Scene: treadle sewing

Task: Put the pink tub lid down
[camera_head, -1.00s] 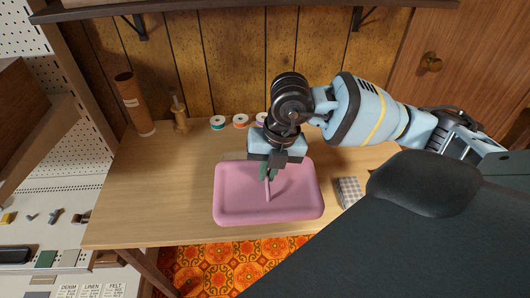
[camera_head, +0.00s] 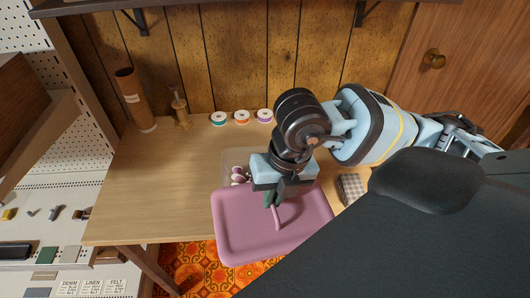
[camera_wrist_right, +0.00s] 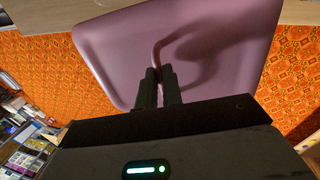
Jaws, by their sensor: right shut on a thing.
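The pink tub lid (camera_head: 240,232) is a wide tray-shaped lid with rounded corners and a raised handle in its middle. My right gripper (camera_head: 272,201) is shut on that handle. In the right wrist view the two dark fingers (camera_wrist_right: 161,90) close around the handle of the lid (camera_wrist_right: 115,55). The lid hangs over the front edge of the table, with the patterned floor showing beyond it. Behind the lid, a clear tub (camera_head: 229,168) with pink and white items shows in part; the gripper and lid hide the rest. My left gripper is not in view.
The wooden table (camera_head: 165,195) is clear on its left side. Three thread spools (camera_head: 242,117) stand along the back, with a brown tube (camera_head: 135,100) and a wooden stand (camera_head: 181,108) at the back left. A checked block (camera_head: 351,187) lies right of the lid.

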